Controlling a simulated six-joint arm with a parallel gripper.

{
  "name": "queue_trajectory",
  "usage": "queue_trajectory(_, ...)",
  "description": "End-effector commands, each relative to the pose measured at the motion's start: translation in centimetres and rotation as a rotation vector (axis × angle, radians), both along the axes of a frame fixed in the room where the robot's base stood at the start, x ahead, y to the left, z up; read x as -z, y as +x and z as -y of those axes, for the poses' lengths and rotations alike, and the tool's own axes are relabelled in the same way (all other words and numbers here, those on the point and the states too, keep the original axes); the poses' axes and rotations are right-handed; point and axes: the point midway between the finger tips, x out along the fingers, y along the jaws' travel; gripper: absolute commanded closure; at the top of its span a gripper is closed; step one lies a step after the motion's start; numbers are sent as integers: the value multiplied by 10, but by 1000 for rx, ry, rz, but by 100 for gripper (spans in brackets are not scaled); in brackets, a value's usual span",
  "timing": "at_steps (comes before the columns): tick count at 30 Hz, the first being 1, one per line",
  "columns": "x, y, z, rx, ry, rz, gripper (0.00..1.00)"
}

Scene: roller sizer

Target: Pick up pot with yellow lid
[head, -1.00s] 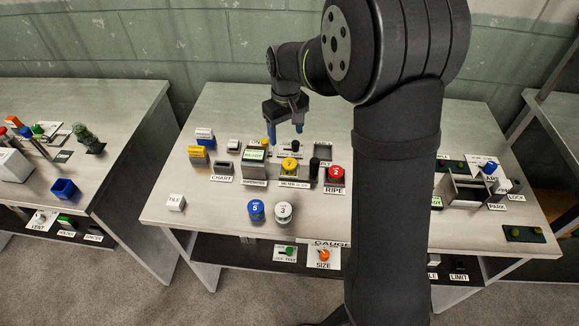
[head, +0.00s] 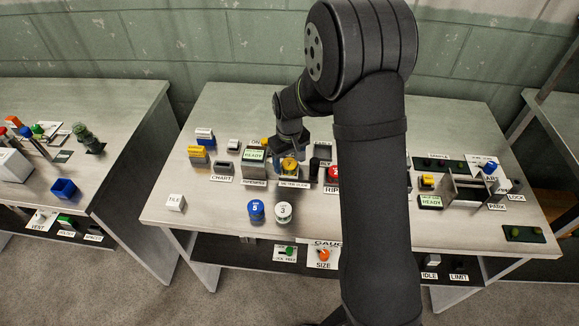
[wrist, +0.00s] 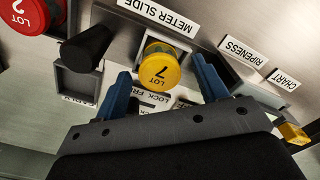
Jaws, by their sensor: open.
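The pot with the yellow lid (wrist: 160,68), marked 7, stands in the METER SLIDE station in the wrist view. In the head view its yellow lid (head: 289,164) shows just below my gripper. My gripper (wrist: 164,82) is open, with one blue finger on each side of the pot and gaps between fingers and lid. Whether the fingertips are level with the pot is hard to tell. The pot's lower body is partly hidden by its lid and the station.
A red-lidded pot (wrist: 30,14) and a black post (wrist: 88,46) stand beside it. Blue-lidded (head: 256,210) and white-lidded (head: 283,212) pots stand nearer the table's front. The RIPENESS unit (head: 254,164) is to the left. The front left tabletop is mostly clear.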

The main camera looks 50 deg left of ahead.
Motion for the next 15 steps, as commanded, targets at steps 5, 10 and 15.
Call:
queue_trajectory(5,0,0,0,0,0,0,44)
queue_trajectory(10,0,0,0,0,0,0,77)
queue_trajectory(15,-1,0,0,0,0,0,82)
